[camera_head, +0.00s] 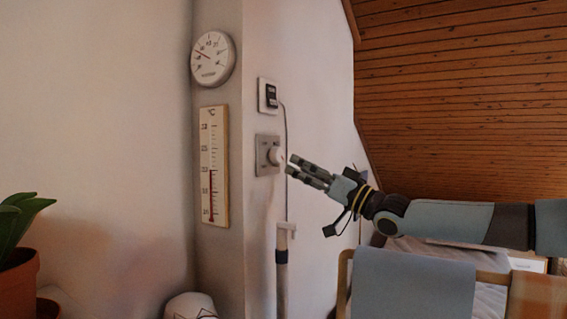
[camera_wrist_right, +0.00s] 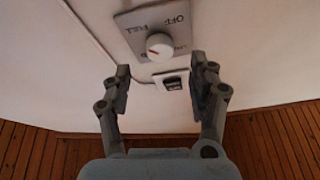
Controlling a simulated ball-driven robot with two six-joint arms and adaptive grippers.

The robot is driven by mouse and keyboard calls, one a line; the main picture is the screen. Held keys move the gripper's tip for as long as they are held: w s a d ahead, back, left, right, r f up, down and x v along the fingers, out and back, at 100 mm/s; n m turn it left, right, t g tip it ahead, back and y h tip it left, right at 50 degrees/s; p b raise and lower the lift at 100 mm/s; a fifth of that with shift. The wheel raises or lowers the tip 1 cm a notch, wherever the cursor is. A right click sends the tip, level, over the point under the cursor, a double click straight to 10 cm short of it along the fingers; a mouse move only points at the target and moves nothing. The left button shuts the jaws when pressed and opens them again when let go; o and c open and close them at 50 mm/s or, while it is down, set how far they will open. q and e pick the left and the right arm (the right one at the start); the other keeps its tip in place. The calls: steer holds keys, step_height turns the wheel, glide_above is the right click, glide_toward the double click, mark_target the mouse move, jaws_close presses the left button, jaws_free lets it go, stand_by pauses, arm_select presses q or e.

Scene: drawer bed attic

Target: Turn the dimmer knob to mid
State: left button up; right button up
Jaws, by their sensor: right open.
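The dimmer knob (camera_head: 277,156) is a round white knob on a grey wall plate (camera_head: 262,150). In the right wrist view the knob (camera_wrist_right: 159,46) carries a red mark and sits on the plate (camera_wrist_right: 135,22), which is lettered OFF and FULL; a third label is partly hidden by the knob. My right gripper (camera_head: 297,172) is open and empty, just to the right of the knob in the head view. In the right wrist view its fingers (camera_wrist_right: 164,80) stand apart, with the knob beyond them and roughly between them, not touched as far as I can see. My left gripper is not in view.
A black device on a white plate (camera_head: 268,95) is above the knob, with a cable running down. A dial gauge (camera_head: 213,58) and a thermometer (camera_head: 214,165) hang on the wall at left. A pole (camera_head: 282,262) stands below. A potted plant (camera_head: 18,270) is at lower left.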

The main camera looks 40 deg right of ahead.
mark_target(281, 158)
steer(key=b+x, duration=0.1)
steer(key=x, duration=0.2)
steer(key=shift+w, duration=0.4)
steer(key=shift+w+a+r, duration=0.1)
steer(key=shift+w+r, duration=0.15)
steer(key=shift+w, duration=0.05)
steer(key=shift+x, duration=0.8)
steer(key=shift+a, duration=0.1)
steer(key=c, duration=1.1)
steer(key=shift+c, duration=0.2)
steer(key=shift+f+n, duration=0.1)
steer(key=shift+n, duration=0.2)
